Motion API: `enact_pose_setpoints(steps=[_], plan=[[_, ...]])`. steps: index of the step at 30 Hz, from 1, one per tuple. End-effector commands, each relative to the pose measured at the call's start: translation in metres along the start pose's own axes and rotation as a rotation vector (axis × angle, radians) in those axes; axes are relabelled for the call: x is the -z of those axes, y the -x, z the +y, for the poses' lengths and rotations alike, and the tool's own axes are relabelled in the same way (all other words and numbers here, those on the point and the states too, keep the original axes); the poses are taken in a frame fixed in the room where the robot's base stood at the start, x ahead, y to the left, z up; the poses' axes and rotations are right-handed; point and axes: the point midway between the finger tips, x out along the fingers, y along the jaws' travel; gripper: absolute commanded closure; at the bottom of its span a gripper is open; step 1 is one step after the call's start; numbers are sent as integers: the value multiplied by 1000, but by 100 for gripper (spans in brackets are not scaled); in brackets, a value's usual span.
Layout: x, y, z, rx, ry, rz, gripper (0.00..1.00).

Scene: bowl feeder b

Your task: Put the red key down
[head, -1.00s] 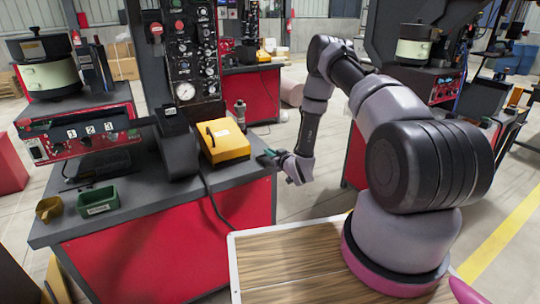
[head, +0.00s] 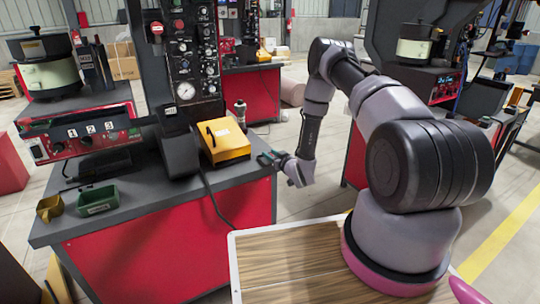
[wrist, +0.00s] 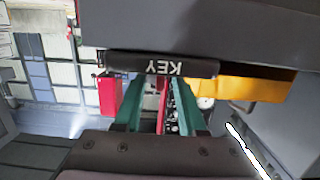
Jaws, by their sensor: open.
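My gripper (head: 266,158) is at the right edge of the near bench, beside the yellow box. In the wrist view its two green fingers (wrist: 160,115) are apart. A thin red strip, which looks like the red key (wrist: 162,98), shows between them; I cannot tell whether it touches a finger or what it rests on. A black holder with an upside-down "KEY" label (wrist: 163,66) lies just past the fingertips. The key cannot be made out in the head view.
The yellow box (head: 224,140) stands on the grey bench top (head: 150,205), left of my gripper. A green bin (head: 97,200) and a small brass-coloured container (head: 49,208) are at the bench's left. A control panel (head: 190,60) rises behind.

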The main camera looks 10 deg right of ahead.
Motion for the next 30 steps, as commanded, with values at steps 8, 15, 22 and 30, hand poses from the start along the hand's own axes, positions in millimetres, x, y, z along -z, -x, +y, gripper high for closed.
enact_pose_setpoints(steps=[8,15,22,30], plan=[[-1,59,2,-5,-3,-4,60],[-1,100,2,-3,-3,-3,60],[0,113,1,-2,0,-1,60],[34,96,21,-24,10,-51,60]])
